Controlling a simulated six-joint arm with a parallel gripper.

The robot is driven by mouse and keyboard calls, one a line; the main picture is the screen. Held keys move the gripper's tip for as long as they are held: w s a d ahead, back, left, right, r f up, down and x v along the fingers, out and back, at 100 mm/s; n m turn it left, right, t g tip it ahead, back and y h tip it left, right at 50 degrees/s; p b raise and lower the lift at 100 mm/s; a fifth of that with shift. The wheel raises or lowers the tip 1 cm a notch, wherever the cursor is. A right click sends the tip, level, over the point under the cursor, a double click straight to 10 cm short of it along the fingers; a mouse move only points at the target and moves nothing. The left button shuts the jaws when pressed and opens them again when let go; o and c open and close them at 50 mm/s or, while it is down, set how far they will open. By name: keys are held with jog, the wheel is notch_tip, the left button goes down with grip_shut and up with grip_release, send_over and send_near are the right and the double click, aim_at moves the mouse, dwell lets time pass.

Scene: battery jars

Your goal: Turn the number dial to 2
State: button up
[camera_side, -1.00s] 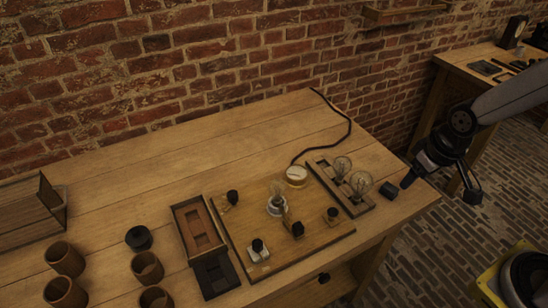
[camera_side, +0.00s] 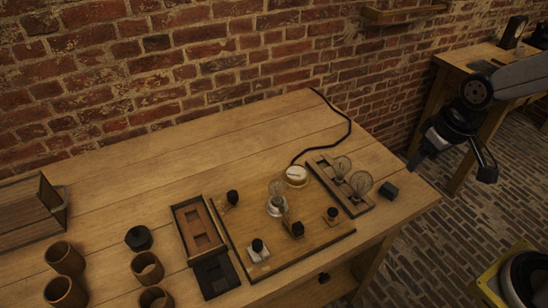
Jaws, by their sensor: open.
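A wooden board (camera_side: 225,232) on the bench carries several small black knobs, including one at the back left (camera_side: 232,197), one on a pale base at the front (camera_side: 257,245), one in the middle (camera_side: 297,229) and one at the right (camera_side: 332,212). A round cream-faced dial or gauge (camera_side: 297,174) sits at the board's back edge. No numbers are readable, so I cannot tell which part is the number dial or its setting. My gripper (camera_side: 450,166) is open and empty, past the bench's right end, apart from the board.
A small black block (camera_side: 388,190) lies near the bench's right corner. Glass bulbs (camera_side: 361,183) stand in a wooden holder beside the board. Brown jars (camera_side: 65,257), a black round piece (camera_side: 138,238) and a tray (camera_side: 178,207) are at left. A black cable (camera_side: 348,130) runs behind.

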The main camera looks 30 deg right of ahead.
jog(key=w+a+n+t+h, duration=0.2)
jog(key=w+a+n+t, duration=0.15)
jog(key=w+n, duration=0.6)
jog(key=w+a+n+t+h, duration=0.2)
jog(key=w+a+n, duration=0.35)
jog(key=n, duration=0.65)
jog(key=w+a+n+t+y, duration=0.2)
jog(key=a+n+t+y, duration=0.1)
jog(key=a+n, duration=0.6)
jog(key=w+a+n+t+y, duration=0.2)
jog(key=w+a+n+y, duration=0.15)
jog(key=a+n, duration=0.65)
jog(key=m, duration=0.3)
send_near(235, 196)
jog(key=w, duration=0.2)
jog(key=shift+w+a+f+n, duration=0.25)
jog(key=shift+w+a, duration=0.05)
jog(key=shift+w, duration=0.05)
jog(key=shift+f, duration=0.45)
jog(key=shift+w, duration=0.2)
jog(key=shift+x, duration=3.7)
